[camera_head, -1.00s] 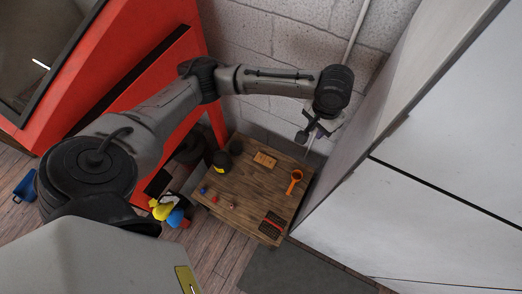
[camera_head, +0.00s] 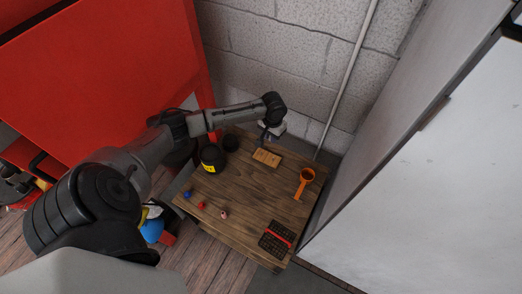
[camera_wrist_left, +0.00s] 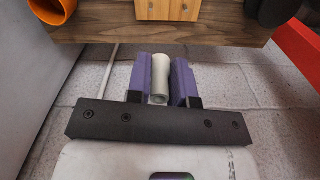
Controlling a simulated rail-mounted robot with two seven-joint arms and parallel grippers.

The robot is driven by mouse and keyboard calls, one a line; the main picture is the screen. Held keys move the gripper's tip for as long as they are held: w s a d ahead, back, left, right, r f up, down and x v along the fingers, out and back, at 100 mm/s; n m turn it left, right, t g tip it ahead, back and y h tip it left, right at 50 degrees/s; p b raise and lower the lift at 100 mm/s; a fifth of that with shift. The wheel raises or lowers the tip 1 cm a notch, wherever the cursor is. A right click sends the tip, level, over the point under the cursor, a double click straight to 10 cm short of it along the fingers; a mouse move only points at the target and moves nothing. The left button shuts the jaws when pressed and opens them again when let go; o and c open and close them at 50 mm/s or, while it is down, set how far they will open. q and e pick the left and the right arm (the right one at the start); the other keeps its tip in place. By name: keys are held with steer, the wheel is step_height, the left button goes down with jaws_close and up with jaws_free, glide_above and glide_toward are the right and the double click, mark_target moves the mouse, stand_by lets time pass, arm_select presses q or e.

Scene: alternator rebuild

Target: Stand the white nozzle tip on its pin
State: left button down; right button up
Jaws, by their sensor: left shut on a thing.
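My left gripper (camera_wrist_left: 160,78) is shut on the white nozzle tip (camera_wrist_left: 160,80), a pale cylinder between its two purple fingers in the left wrist view. In the head view the left gripper (camera_head: 265,136) is at the back of the wooden table, beside the orange-tan pin block (camera_head: 267,158); the nozzle tip cannot be made out there. The block also shows at the top of the left wrist view (camera_wrist_left: 167,10), ahead of the held tip and apart from it. Its pins are too small to tell clearly. My right gripper is not in view.
The wooden table (camera_head: 240,190) holds an orange funnel-like cup (camera_head: 306,175), a black jar with a yellow label (camera_head: 211,158), a dark cup (camera_head: 231,142), a dark red-striped tray (camera_head: 277,239) and several small coloured pieces. A block wall stands behind. The table's middle is clear.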

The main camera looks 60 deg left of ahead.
arm_select(q)
steer(key=b, duration=0.3)
glide_above(261, 152)
step_height(261, 152, down, 7)
steer(key=shift+a+f, duration=0.1)
steer(key=shift+f, duration=0.05)
step_height(261, 152, down, 5)
steer(key=b, duration=0.6)
steer(key=shift+b, duration=0.3)
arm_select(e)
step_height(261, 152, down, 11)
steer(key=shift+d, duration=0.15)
arm_select(q)
steer(key=shift+f+p, duration=0.25)
steer(key=shift+p, duration=0.25)
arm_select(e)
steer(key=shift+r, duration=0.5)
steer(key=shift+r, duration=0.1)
arm_select(q)
steer(key=shift+r+p, duration=0.1)
steer(key=shift+p, duration=0.35)
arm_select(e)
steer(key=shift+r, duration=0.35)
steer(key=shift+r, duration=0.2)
arm_select(q)
steer(key=shift+p, duration=0.45)
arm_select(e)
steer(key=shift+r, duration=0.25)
